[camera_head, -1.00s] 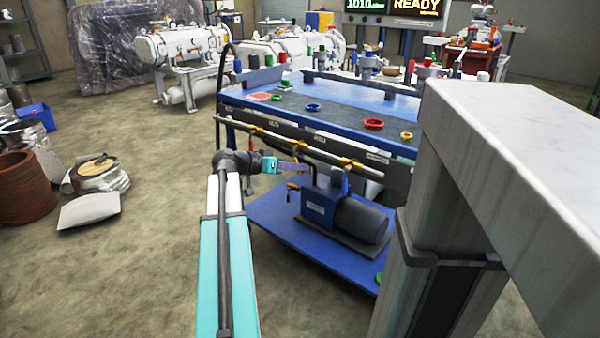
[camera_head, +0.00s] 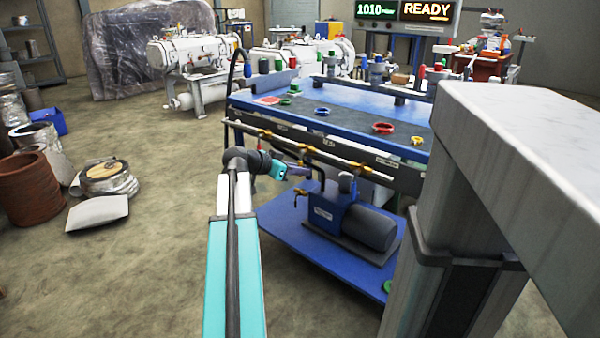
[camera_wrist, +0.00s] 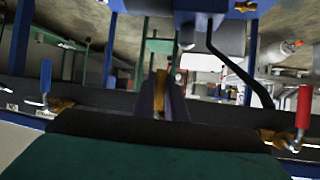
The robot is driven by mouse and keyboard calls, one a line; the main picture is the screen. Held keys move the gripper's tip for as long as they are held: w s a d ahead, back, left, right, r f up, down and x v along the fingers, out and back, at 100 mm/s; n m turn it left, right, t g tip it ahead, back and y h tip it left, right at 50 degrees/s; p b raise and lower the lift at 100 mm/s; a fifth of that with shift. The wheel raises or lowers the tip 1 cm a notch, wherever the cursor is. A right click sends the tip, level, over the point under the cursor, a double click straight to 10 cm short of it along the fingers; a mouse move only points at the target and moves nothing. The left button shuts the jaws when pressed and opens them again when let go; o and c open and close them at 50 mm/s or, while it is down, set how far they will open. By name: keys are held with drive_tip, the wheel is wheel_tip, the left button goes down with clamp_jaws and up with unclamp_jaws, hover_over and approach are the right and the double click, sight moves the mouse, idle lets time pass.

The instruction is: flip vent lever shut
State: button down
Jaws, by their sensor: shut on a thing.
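In the head view, a long pipe with brass valves (camera_head: 265,133) runs along the front of the blue bench. My gripper (camera_head: 308,175) is at the middle of this pipe. In the wrist view, my gripper (camera_wrist: 162,84) has its purple fingers shut on a narrow yellow lever (camera_wrist: 160,92). The lever's base is hidden by the dark foreground. A red lever (camera_wrist: 303,107) on a brass valve is at the right, and a blue lever (camera_wrist: 46,78) on a brass valve is at the left; both are apart from my fingers. I cannot tell which lever is the vent.
A blue pump with a dark motor (camera_head: 345,218) stands on the bench's lower shelf, below my gripper. A grey-topped post structure (camera_head: 500,180) fills the right foreground. A brown pot (camera_head: 30,188) and sacks stand at the left. The floor between is clear.

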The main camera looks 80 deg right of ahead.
drive_tip(key=c, duration=1.9)
unclamp_jaws()
drive_tip(key=shift+w+d+f, duration=0.1)
drive_tip(key=shift+d+f, duration=0.05)
drive_tip(key=shift+d, duration=0.05)
drive_tip(key=shift+o, duration=0.5)
drive_tip(key=shift+a, duration=0.15)
drive_tip(key=p+v, duration=0.4)
drive_tip(key=v, duration=0.9)
drive_tip(key=shift+w+r, duration=0.2)
drive_tip(key=shift+w, duration=0.05)
drive_tip(key=shift+a, duration=0.15)
